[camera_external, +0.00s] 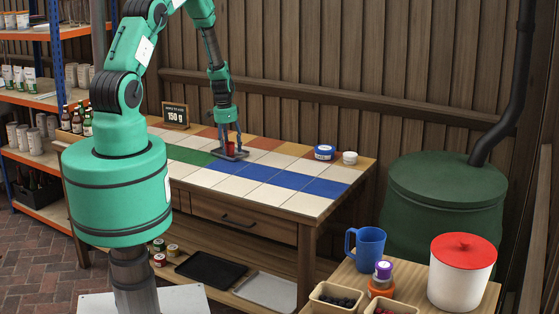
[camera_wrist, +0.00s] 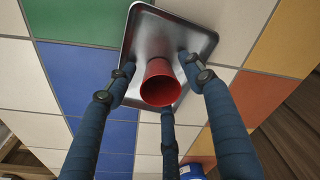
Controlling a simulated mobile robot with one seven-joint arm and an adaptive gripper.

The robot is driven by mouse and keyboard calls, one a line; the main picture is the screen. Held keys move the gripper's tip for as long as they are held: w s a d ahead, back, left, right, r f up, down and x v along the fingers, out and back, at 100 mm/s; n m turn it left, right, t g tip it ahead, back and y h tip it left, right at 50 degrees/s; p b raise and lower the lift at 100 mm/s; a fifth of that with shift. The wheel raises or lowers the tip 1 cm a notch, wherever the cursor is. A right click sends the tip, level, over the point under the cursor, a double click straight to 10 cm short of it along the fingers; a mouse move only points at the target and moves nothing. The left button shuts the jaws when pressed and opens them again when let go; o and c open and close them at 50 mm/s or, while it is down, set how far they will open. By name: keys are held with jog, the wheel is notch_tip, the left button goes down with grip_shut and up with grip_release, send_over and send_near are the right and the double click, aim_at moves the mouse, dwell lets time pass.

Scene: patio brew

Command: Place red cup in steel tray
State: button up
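The red cup (camera_external: 231,150) is in the steel tray (camera_external: 243,154) on the tiled counter. In the wrist view the cup (camera_wrist: 160,82) stands within the tray (camera_wrist: 206,42), its open mouth toward the camera. My gripper (camera_wrist: 160,80) has three dark blue fingers spread around the cup, with gaps visible at its left and right sides. The lower finger is close to the rim, and I cannot tell whether it touches. In the external view my gripper (camera_external: 229,144) points down over the cup and partly hides it.
A blue-lidded container (camera_external: 324,153) and a small white container (camera_external: 350,158) stand at the counter's right end. A black sign (camera_external: 175,115) stands at the back left. A green barrel (camera_external: 445,195) stands beyond the counter.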

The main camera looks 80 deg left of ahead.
aim_at(227, 154)
jog(key=shift+r, duration=0.15)
notch_tip(227, 154, up, 12)
jog(key=s, duration=0.1)
jog(key=shift+p, duration=0.45)
dwell(0.4)
jog(key=shift+s, duration=0.1)
dwell(0.7)
